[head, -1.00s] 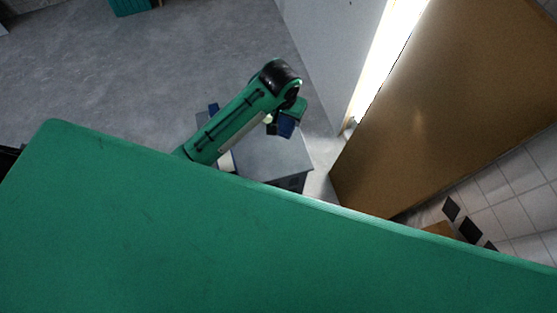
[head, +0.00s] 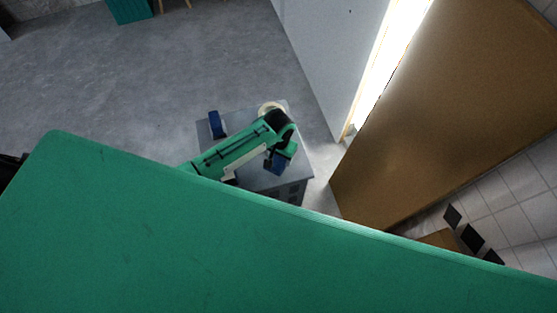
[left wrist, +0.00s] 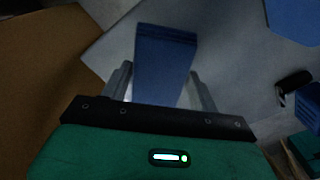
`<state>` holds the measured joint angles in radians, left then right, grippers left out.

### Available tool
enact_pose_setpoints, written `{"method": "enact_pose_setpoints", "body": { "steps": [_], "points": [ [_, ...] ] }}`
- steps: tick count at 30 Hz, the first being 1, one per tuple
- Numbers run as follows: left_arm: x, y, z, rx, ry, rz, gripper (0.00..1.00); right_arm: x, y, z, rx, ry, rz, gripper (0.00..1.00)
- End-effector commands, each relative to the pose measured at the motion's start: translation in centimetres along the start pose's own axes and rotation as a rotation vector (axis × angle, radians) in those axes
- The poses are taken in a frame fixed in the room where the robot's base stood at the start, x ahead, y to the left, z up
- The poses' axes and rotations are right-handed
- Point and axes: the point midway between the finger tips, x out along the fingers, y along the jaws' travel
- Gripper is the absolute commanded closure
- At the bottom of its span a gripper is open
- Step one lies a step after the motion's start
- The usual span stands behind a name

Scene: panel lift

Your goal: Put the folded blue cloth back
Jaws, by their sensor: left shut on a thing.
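The folded blue cloth (left wrist: 165,60) is between the two fingers of my left gripper (left wrist: 165,88), which is shut on it. In the head view the cloth (head: 277,163) shows as a small dark blue piece below my left gripper (head: 276,154), over the right part of the grey cabinet (head: 262,183). I cannot tell whether the cloth touches the cabinet top. My right gripper is not in view.
Another blue thing (head: 217,124) and a pale round thing (head: 271,107) are at the cabinet's top. A brown panel (head: 440,100) leans at the right, beside a bright gap. Grey floor (head: 120,85) is open at the left. A large green surface blocks the lower head view.

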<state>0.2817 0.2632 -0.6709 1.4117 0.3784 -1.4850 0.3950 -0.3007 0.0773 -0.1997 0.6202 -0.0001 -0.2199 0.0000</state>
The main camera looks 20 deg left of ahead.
Motion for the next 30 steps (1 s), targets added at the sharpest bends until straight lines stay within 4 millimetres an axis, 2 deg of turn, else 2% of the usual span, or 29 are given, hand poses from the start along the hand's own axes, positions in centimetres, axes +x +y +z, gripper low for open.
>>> {"method": "enact_pose_setpoints", "body": {
  "steps": [10,21,22,24,25,30],
  "points": [
    [3.8,0.0,0.0,0.0,-0.001,0.0,0.57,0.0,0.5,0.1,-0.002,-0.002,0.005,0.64],
    [4.3,0.0,0.0,0.0,0.001,0.0,0.57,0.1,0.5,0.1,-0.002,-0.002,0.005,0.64],
    [4.3,0.0,0.0,0.0,0.001,0.0,0.35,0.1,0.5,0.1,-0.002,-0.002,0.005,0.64],
    [4.2,0.0,0.0,0.0,0.001,0.0,0.21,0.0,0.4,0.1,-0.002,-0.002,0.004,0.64],
    [4.2,0.0,0.0,0.0,0.001,0.0,0.17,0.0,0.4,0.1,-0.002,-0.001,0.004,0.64],
    [4.2,0.0,0.0,0.0,0.001,0.0,0.17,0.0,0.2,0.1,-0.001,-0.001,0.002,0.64]
  ]
}}
